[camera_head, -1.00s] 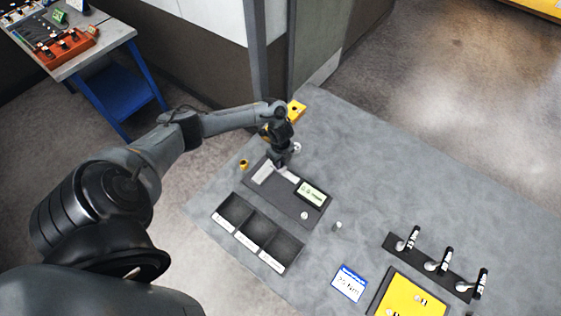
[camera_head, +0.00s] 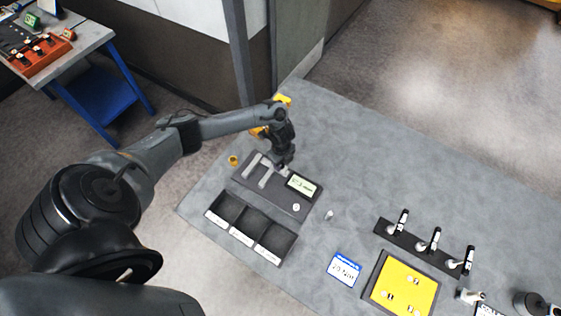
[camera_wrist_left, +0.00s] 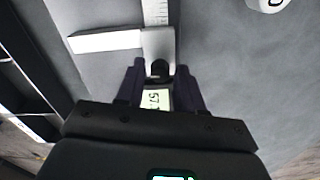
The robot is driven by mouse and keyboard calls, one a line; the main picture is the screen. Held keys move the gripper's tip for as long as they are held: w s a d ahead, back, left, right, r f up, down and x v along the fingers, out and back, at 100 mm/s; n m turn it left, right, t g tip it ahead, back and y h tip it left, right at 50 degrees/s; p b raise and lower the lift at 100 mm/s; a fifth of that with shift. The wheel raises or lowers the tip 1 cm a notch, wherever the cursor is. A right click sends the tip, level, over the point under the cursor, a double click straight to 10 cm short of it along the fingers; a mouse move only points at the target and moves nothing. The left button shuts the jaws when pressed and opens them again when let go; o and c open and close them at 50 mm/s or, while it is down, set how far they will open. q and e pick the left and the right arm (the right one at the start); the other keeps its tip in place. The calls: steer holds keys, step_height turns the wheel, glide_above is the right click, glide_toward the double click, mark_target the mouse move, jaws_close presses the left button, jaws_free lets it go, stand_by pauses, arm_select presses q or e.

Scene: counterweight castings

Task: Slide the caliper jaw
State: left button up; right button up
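The caliper sits on a dark panel (camera_head: 296,208) on the grey bench. In the head view its two pale jaws, a fixed jaw (camera_head: 252,165) and a sliding jaw (camera_head: 265,178), stand apart with a gap between. My left gripper (camera_head: 283,167) is down at the sliding jaw. In the left wrist view the fingers (camera_wrist_left: 160,75) flank the pale sliding block (camera_wrist_left: 158,43) with a dark knob between them and look closed on it. The lit display (camera_head: 300,184) shows digits, partly hidden by the gripper in the wrist view. My right gripper is out of view.
A dark three-compartment tray (camera_head: 249,229) stands in front of the panel. A small brass-coloured piece (camera_head: 233,160) lies left of it, and a small metal cylinder (camera_head: 328,215) right. A blue-edged card (camera_head: 343,269), a yellow board (camera_head: 401,285) and a handle rack (camera_head: 425,243) stand further right.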

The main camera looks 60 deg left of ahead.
arm_select(q)
steer(key=shift+o, duration=0.6)
step_height(320, 180, up, 11)
steer(key=p, duration=0.1)
steer(key=shift+f, duration=0.15)
stand_by(0.3)
steer(key=shift+d, duration=0.1)
